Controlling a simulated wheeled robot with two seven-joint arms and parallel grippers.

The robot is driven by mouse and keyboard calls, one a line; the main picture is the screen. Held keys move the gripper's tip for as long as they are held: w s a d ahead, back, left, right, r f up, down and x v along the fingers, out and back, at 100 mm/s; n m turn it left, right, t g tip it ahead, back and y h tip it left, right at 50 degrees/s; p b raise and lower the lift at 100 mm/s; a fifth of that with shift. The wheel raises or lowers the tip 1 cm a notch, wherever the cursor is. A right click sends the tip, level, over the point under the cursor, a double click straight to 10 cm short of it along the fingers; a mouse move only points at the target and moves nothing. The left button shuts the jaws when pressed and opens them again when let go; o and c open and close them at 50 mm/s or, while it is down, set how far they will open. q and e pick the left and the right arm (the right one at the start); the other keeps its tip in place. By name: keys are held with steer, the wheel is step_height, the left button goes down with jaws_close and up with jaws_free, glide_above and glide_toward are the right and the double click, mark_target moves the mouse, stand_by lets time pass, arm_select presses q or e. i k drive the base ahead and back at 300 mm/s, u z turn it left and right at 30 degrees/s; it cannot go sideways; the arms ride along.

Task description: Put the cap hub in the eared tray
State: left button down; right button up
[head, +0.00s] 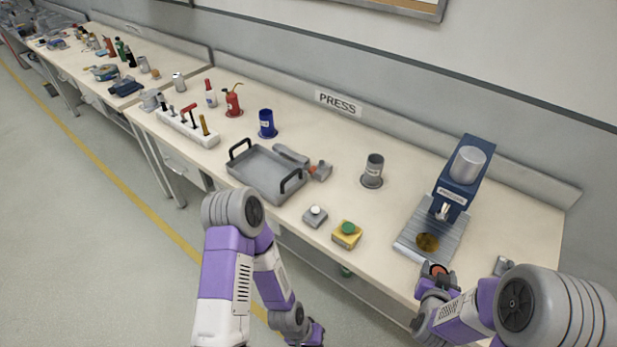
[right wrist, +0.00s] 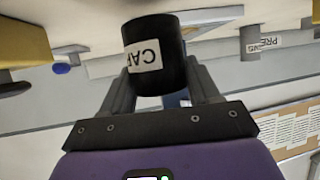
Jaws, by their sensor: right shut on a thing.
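The cap hub is a dark cylinder with a white label that reads "CAP", seen large in the right wrist view (right wrist: 143,42). My right gripper (right wrist: 160,85) is shut on it, one finger on each side. In the head view my right gripper (head: 432,284) is at the bench's front edge, just below the press, with the dark hub and its orange top (head: 437,270). The eared tray (head: 262,176) is a shallow grey metal tray with two black handles, left of centre on the bench. My left gripper (head: 314,333) hangs low at the bottom edge; its fingers do not show clearly.
A blue press (head: 468,172) with a ridged base stands at right. A grey cylinder (head: 373,171), a yellow green-button box (head: 347,235) and a grey white-button box (head: 315,216) stand between it and the tray. A grey tool (head: 292,156) lies behind the tray; a blue cup (head: 267,125) stands beyond.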

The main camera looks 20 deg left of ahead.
mark_target(255, 176)
steer(key=k, duration=0.5)
steer(key=u, duration=2.8)
steer(key=i, duration=1.75)
steer(key=z, duration=3.25)
steer(key=i, duration=0.8)
